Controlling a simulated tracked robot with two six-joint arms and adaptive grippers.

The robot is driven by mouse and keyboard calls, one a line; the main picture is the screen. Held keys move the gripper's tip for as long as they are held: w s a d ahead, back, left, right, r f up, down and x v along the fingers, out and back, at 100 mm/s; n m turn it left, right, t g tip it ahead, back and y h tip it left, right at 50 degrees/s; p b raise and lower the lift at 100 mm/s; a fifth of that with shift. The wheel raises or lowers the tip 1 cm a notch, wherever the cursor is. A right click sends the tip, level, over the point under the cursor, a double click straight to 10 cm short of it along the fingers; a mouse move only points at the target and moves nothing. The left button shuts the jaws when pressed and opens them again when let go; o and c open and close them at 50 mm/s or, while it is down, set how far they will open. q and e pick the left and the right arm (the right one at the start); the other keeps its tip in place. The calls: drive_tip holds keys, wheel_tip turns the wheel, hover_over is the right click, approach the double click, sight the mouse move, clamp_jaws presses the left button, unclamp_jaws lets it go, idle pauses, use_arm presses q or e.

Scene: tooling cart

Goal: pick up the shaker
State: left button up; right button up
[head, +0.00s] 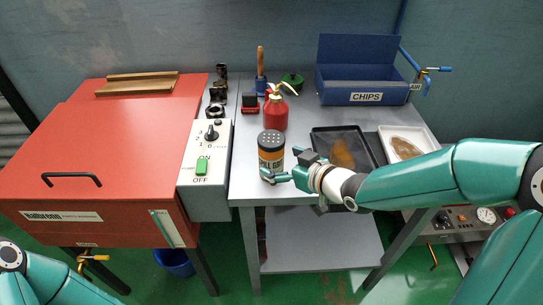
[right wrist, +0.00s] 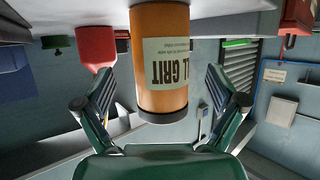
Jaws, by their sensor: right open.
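The shaker (head: 271,146) is an orange cylinder with a dark perforated lid and a pale label with "GRIT" lettering. It stands upright near the front edge of the grey bench. My right gripper (head: 285,166) is at its right front side, partly covering its lower part in the head view. In the right wrist view the shaker (right wrist: 160,62) appears upside down, between the two spread fingers of the right gripper (right wrist: 160,88). A gap shows on each side, so the gripper is open and not clamped on it. My left gripper is out of view.
A red oil can (head: 275,112) stands just behind the shaker. A black tray (head: 322,137) and a white tray (head: 388,150) lie to the right. A control box (head: 205,165) with a green switch and a red cabinet (head: 120,140) are at the left. A blue CHIPS bin (head: 340,92) is behind.

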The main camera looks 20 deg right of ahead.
drive_tip(key=x, duration=0.4)
drive_tip(key=shift+w+f, duration=0.1)
drive_tip(key=shift+c, duration=0.2)
drive_tip(key=c, duration=1.5)
